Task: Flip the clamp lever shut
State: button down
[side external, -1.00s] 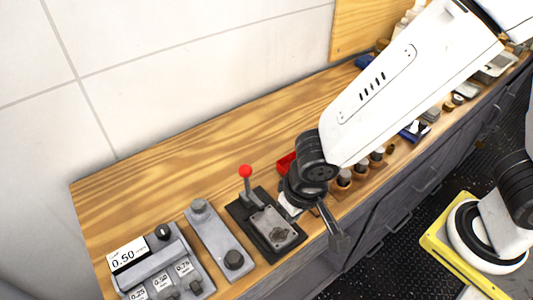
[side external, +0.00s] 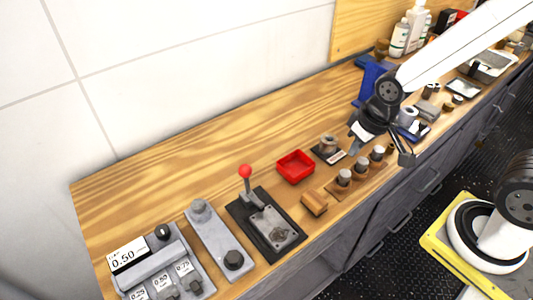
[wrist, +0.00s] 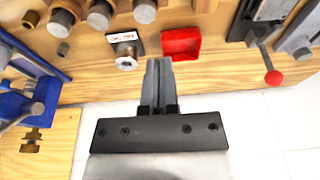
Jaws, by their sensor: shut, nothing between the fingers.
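The clamp (side external: 268,228) is a grey mechanism on a dark plate near the front of the wooden bench. Its lever stands up from the plate's back end and carries a red ball (side external: 246,171). The red ball also shows at the right of the wrist view (wrist: 273,78), with the lever leading to the clamp at the top edge. My gripper (side external: 354,149) is over the bench, well to the right of the clamp and apart from it. In the wrist view its grey fingers (wrist: 158,63) are together and hold nothing.
A red tray (side external: 296,167), a wooden block (side external: 314,203) and a small labelled fixture (side external: 328,149) lie between clamp and gripper. A rack of capped cylinders (side external: 361,169) stands at the front edge. A blue vise (side external: 372,82) is behind. The back-left bench is clear.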

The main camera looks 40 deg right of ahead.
jog(key=w+a+r+n, duration=0.1)
jog(key=w+a+r, duration=0.1)
jog(key=w+a, duration=0.6)
jog(key=w+a+r+n, duration=0.1)
jog(key=w+a+r, duration=0.2)
jog(key=w+a, duration=0.5)
jog(key=a, duration=0.4)
jog(key=shift+w+a+r+t+y, duration=0.25)
jog(key=shift+w+a+t+y, duration=0.1)
jog(key=shift+t+y, duration=0.05)
jog(key=d+x, duration=0.1)
jog(key=x, duration=0.9)
jog(key=shift+s+r, duration=0.1)
jog(key=shift+s, duration=1.95)
